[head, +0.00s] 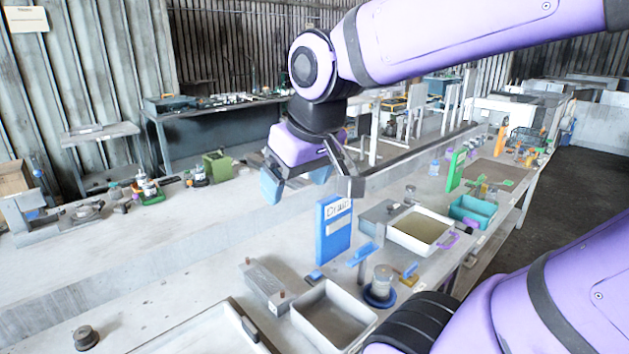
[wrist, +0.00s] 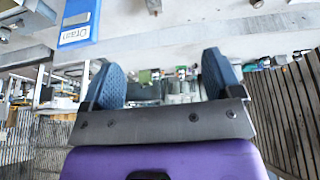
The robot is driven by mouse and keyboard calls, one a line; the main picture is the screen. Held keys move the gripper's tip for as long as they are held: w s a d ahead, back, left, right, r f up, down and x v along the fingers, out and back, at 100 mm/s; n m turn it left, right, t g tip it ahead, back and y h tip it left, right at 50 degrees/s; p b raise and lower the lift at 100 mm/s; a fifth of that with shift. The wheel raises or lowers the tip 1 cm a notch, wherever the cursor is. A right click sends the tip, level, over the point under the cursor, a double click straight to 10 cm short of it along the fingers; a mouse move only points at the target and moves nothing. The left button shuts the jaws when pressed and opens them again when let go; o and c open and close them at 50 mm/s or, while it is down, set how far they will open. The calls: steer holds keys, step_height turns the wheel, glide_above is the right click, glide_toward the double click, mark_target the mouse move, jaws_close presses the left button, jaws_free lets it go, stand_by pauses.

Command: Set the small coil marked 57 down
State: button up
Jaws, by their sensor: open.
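My gripper (head: 295,182) is open and raised above the bench, left of and higher than the blue "Drain" sign. In the wrist view its two blue fingertips (wrist: 162,82) stand wide apart with nothing held between them. I cannot make out a mark 57 on anything, so I cannot tell which thing is the small coil. A grey metal cylinder (head: 382,278) stands on a blue round base right of the open tray. A small dark round part (head: 86,337) sits alone at the bench's front left.
The blue "Drain" sign (head: 335,228) stands upright; it also shows in the wrist view (wrist: 78,25). A grey block with pegs (head: 266,284), an open tray (head: 333,314), a liquid-filled tray (head: 421,228) and a teal bin (head: 472,211) crowd the right. The bench's left middle is mostly clear.

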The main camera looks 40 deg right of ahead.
steer(key=shift+o, duration=0.4)
steer(key=shift+t, duration=0.3)
steer(key=s, duration=0.2)
steer(key=s+r, duration=0.1)
steer(key=s, duration=0.1)
steer(key=shift+s+a+r, duration=0.1)
steer(key=shift+s+a, duration=0.1)
steer(key=shift+s, duration=0.05)
steer(key=g, duration=0.5)
glide_above(264, 279)
steer(key=f, duration=2.9)
steer(key=shift+s+a, duration=0.2)
steer(key=shift+s, duration=0.05)
step_height(264, 279, down, 6)
steer(key=shift+f, duration=0.15)
steer(key=shift+w+d+f, duration=0.1)
steer(key=shift+w+f, duration=0.05)
steer(key=shift+f, duration=1.2)
steer(key=shift+w+d+f, duration=0.1)
steer(key=shift+w+f, duration=0.05)
steer(key=shift+f, duration=1.2)
steer(key=c, duration=1.4)
